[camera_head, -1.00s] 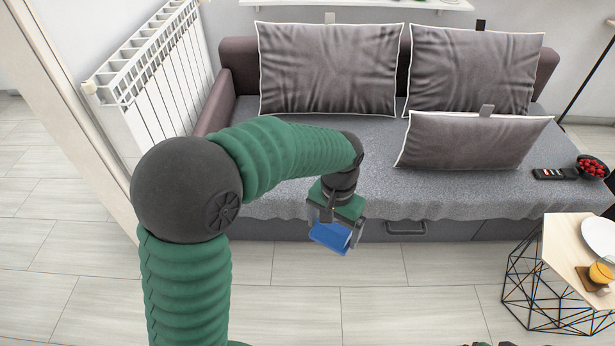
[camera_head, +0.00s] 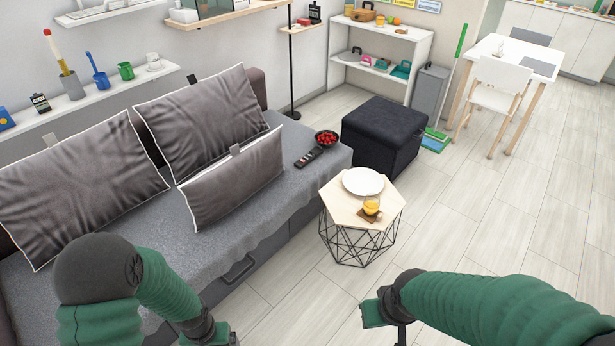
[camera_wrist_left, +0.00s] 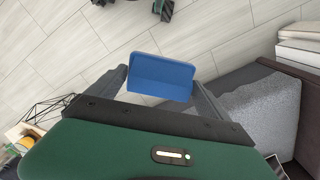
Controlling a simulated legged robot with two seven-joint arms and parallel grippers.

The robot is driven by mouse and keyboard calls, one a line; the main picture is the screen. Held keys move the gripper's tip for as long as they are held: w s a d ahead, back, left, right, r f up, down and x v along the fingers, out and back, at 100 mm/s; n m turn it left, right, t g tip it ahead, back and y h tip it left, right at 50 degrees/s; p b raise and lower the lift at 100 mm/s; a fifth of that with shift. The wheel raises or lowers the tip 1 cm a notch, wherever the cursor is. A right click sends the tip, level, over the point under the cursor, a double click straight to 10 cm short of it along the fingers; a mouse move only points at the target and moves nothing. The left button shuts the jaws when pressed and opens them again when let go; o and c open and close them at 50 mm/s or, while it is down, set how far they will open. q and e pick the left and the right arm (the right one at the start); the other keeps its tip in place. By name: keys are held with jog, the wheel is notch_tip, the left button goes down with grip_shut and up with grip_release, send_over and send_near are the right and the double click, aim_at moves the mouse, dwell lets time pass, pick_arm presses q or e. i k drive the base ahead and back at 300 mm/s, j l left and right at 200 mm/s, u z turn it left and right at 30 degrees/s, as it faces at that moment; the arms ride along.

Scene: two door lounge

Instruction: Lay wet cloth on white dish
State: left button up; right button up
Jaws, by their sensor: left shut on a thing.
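The white dish (camera_head: 363,181) lies on the wooden top of a small hexagonal side table. My left gripper (camera_head: 212,336) is low in the head view, at the bottom edge, nearer to me and left of the table. In the left wrist view its fingers are shut on a flat blue cloth (camera_wrist_left: 161,76). The cloth is held over the floor, apart from the dish. The cloth does not show in the head view now. My right gripper (camera_head: 384,312) is at the bottom, in front of the table; its fingers are too unclear to judge.
The side table (camera_head: 337,205) also bears a glass of orange drink (camera_head: 371,205) on a coaster. The grey sofa (camera_head: 270,212) with cushions stands left, with a remote (camera_head: 309,156) and a bowl of red fruit (camera_head: 326,139). A black ottoman (camera_head: 383,130) stands behind the table. Floor to the right is clear.

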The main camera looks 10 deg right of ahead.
aim_at(360, 186)
jog(key=i+l+z, duration=0.1)
jog(key=i+z, duration=0.7)
jog(key=i+j+z, duration=0.2)
jog(key=i+z, duration=0.2)
jog(key=i+j, duration=0.25)
jog(key=i, duration=0.2)
jog(key=i+j, duration=0.2)
jog(key=i, duration=0.25)
jog(key=i+j, duration=0.25)
jog(key=i, duration=0.2)
